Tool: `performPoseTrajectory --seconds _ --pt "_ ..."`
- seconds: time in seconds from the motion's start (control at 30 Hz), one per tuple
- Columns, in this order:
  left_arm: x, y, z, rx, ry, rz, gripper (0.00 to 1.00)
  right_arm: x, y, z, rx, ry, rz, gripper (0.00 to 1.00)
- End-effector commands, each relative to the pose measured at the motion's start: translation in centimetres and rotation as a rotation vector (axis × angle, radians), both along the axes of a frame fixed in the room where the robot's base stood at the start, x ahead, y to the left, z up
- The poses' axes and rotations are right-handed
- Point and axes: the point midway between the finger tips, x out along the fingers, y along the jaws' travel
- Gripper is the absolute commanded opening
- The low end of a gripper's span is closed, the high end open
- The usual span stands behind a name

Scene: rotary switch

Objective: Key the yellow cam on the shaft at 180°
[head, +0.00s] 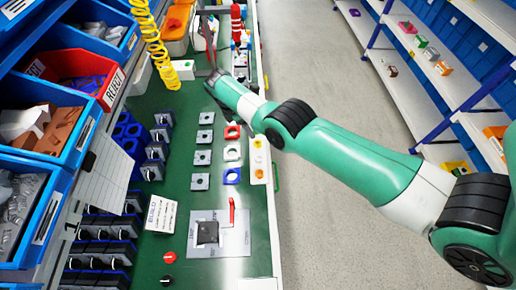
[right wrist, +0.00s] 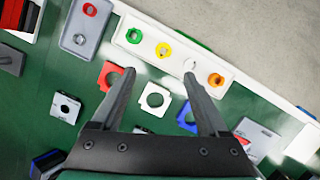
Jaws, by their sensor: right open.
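The yellow cam (right wrist: 163,50) is a small ring on a white tray (right wrist: 149,37), between a green ring (right wrist: 133,36) and a white ring (right wrist: 189,64). The tray also shows along the bench's right edge in the head view (head: 257,182). My right gripper (right wrist: 160,80) is open and empty, its fingers pointing toward the tray; in the head view its arm comes in from the right and ends over the bench (head: 213,80). A dark block (head: 207,232) sits on a grey plate near the front, beside a red lever (head: 231,210). I cannot make out the shaft. My left gripper is not in view.
An orange ring (right wrist: 215,80) is at the tray's end. Red (right wrist: 110,75), white (right wrist: 155,99) and blue (right wrist: 187,117) square plates lie beside the tray. Blue bins (head: 40,205) stand left. A yellow coiled hose (head: 150,40) hangs over the bench. A white card (head: 160,213) stands nearby.

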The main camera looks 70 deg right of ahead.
Motion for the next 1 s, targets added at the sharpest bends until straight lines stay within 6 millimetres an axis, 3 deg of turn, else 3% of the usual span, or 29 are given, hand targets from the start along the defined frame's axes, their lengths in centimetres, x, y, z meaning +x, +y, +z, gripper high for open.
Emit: performPoseTrajectory --seconds 0.33,0.57,0.77,0.83,1.0 --pt "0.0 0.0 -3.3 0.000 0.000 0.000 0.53 -1.1 -1.1 -5.6 0.000 0.003 0.001 0.77" --pt "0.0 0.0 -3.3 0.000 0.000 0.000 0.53 -1.3 -1.4 -6.2 -0.001 0.001 0.003 0.77" --pt "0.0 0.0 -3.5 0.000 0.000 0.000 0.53 -2.4 -1.6 -8.8 0.001 0.004 0.002 0.77" --pt "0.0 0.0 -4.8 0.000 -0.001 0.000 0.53 -2.6 -1.9 -10.6 0.000 0.001 0.002 0.77" --pt "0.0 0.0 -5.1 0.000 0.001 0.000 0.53 -2.8 -2.2 -11.0 -0.001 0.000 0.002 0.77"
